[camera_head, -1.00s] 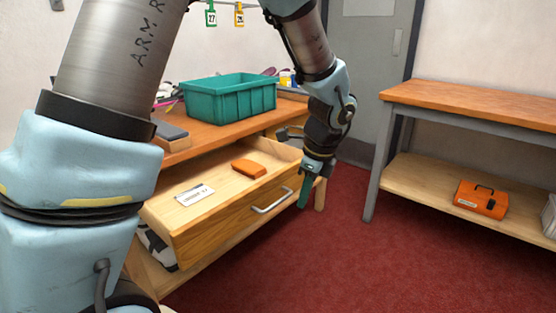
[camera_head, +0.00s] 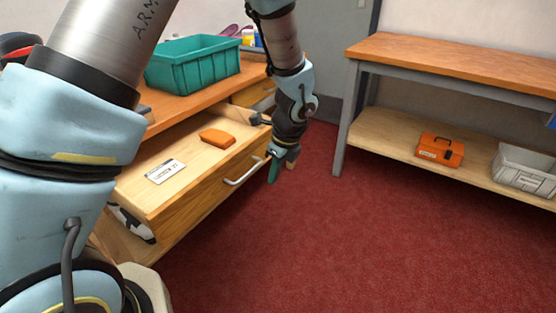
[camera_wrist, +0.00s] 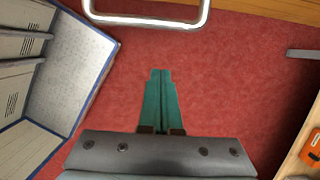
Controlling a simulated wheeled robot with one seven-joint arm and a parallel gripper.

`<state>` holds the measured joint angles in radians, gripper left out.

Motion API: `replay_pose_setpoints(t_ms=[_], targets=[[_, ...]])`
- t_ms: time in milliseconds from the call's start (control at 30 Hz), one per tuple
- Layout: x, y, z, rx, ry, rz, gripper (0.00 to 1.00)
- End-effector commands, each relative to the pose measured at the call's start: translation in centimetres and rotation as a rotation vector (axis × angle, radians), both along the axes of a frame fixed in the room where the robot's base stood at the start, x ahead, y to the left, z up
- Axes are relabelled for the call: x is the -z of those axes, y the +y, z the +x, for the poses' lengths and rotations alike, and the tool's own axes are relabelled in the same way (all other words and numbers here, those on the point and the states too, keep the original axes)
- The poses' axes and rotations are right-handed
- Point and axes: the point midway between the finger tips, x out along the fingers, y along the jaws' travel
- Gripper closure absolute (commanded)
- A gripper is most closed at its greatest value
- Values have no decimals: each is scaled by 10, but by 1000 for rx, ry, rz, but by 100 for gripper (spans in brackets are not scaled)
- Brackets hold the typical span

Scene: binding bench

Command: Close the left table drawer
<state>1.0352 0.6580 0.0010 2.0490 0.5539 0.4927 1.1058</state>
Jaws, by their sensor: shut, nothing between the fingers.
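The left table drawer (camera_head: 190,212) is pulled out from the wooden table. An orange block (camera_head: 217,138) and a white label card (camera_head: 165,172) lie inside it. Its metal handle (camera_head: 245,172) is on the front face, and it shows at the top of the wrist view (camera_wrist: 148,20). My gripper (camera_head: 273,172) points down beside the handle's right end, in front of the drawer. In the wrist view, my gripper (camera_wrist: 160,75) has its green fingers together and empty, apart from the handle. I cannot tell whether it touches the drawer front.
A teal bin (camera_head: 195,66) stands on the tabletop. A second drawer (camera_head: 252,95) lies further right, partly behind my arm. A shelf bench (camera_head: 450,62) on the right holds an orange toolbox (camera_head: 440,150) and a grey bin (camera_head: 525,168). Red floor between is clear.

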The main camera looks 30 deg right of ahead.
Motion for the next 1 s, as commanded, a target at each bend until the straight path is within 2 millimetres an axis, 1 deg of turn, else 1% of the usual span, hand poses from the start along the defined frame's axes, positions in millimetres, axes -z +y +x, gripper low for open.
replay_pose_setpoints(t_ms=[33, 233, 400, 767, 867, 1000], targets=[[-7, 5, 10, -7, -2, -2, 100], [-11, 15, 28, -4, 0, -2, 100], [-11, 18, 33, -4, 0, -2, 100], [-11, 19, 34, -4, 0, -2, 100], [-12, 21, 38, -4, 0, -2, 100], [-13, 29, 52, -8, -1, -2, 100]])
